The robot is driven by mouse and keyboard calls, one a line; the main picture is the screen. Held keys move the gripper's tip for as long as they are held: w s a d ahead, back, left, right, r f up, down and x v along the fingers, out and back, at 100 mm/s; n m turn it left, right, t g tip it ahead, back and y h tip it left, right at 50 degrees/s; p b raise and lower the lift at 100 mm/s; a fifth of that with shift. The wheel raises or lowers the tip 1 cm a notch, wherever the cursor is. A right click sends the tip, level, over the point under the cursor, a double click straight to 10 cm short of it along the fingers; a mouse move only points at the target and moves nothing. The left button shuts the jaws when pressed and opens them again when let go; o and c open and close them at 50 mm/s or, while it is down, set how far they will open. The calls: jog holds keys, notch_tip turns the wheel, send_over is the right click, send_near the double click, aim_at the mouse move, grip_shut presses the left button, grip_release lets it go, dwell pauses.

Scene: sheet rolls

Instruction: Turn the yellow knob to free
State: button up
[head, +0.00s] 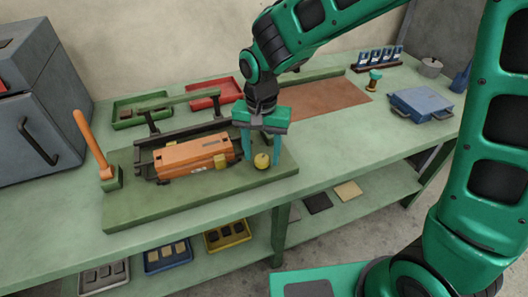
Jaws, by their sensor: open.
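The yellow knob (262,161) is a small round knob on the right end of a green base plate (130,210). My gripper (262,160) points down over it, with one teal finger to the left of the knob and one to the right. The jaws are open. I cannot tell whether either finger touches the knob. No marking for the knob's setting is readable.
An orange lever (91,143) stands tilted at the plate's left end. Red (215,95) and green (127,122) trays lie behind. A blue case (420,103) lies at the right.

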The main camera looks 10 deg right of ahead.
jog(key=shift+f, duration=0.3)
jog(key=c, duration=1)
jog(key=shift+d, duration=0.15)
jog(key=shift+c, duration=0.2)
